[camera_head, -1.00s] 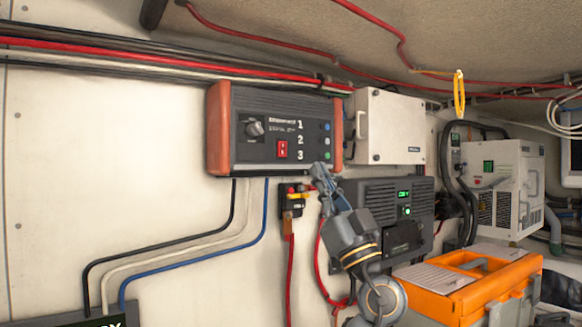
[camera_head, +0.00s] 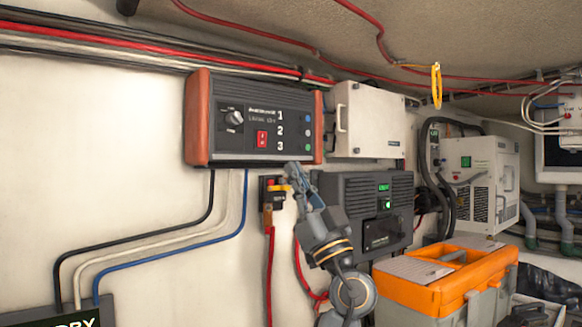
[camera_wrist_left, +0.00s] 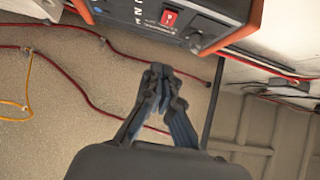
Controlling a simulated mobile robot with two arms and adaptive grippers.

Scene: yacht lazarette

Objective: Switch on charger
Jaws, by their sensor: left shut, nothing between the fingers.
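The charger (camera_head: 255,122) is a dark box with orange-red end caps, mounted on the white wall. Its front has a rotary knob (camera_head: 235,117), a red rocker switch (camera_head: 262,139) and a column of numbers 1, 2, 3 beside small round coloured marks. I cannot tell the rocker's position. My left gripper (camera_head: 293,172) is shut and empty, just below the charger's lower right part in the picture. In the left wrist view the gripper's closed fingertips (camera_wrist_left: 161,76) are apart from the charger (camera_wrist_left: 215,14), whose red switch (camera_wrist_left: 169,17) shows near the top. My right gripper is not in view.
A white box (camera_head: 368,118) hangs right of the charger. A dark unit with a green display (camera_head: 383,187) sits below, behind my left arm. A small black-and-red switch (camera_head: 272,190) with a yellow part is close to the gripper. An orange-topped toolbox (camera_head: 450,275) stands lower right.

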